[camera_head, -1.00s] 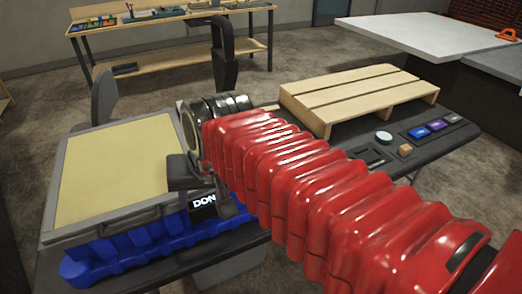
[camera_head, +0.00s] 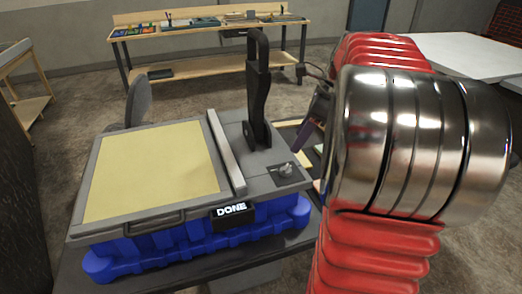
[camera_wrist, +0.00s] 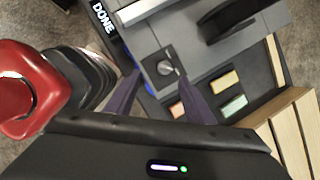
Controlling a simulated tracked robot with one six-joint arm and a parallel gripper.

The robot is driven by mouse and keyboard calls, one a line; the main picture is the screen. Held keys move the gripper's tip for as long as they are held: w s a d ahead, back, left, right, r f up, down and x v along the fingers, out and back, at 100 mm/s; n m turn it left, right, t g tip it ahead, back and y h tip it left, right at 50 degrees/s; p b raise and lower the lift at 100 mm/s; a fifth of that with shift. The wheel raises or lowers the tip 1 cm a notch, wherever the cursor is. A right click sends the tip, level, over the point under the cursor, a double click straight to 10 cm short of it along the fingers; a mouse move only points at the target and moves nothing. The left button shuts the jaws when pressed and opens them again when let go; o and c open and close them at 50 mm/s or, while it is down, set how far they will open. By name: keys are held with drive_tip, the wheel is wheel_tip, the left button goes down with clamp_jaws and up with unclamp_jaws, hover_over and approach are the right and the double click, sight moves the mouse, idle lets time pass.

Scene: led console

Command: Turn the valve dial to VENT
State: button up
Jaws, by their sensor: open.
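The valve dial (camera_head: 285,170) is a small round grey knob on a dark plate at the right of the machine's grey top. It also shows in the wrist view (camera_wrist: 165,68), with a light mark towards its lower right; its lettering is too small to read. My gripper (camera_wrist: 162,75) is open, its two dark purple fingers spread with the dial framed between their tips. In the head view one finger (camera_head: 307,136) shows above and right of the dial, apparently clear of it; the rest is hidden behind my arm.
The machine has a pale yellow panel (camera_head: 155,170), a blue base (camera_head: 190,244) and a lit DONE display (camera_head: 232,209). A tall black lever (camera_head: 258,95) stands just behind the dial. A wooden pallet (camera_wrist: 290,135) and coloured blocks (camera_wrist: 225,82) lie beside the machine.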

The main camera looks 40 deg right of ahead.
sight(286, 166)
drive_tip(key=d+m, duration=0.1)
drive_tip(key=d, duration=0.1)
drive_tip(key=shift+s+d+f+m, duration=0.2)
drive_tip(key=shift+d+m, duration=0.15)
drive_tip(key=shift+m, duration=0.05)
drive_tip(key=x, duration=1.4)
drive_tip(key=shift+w+a+r, duration=0.1)
drive_tip(key=c, duration=1)
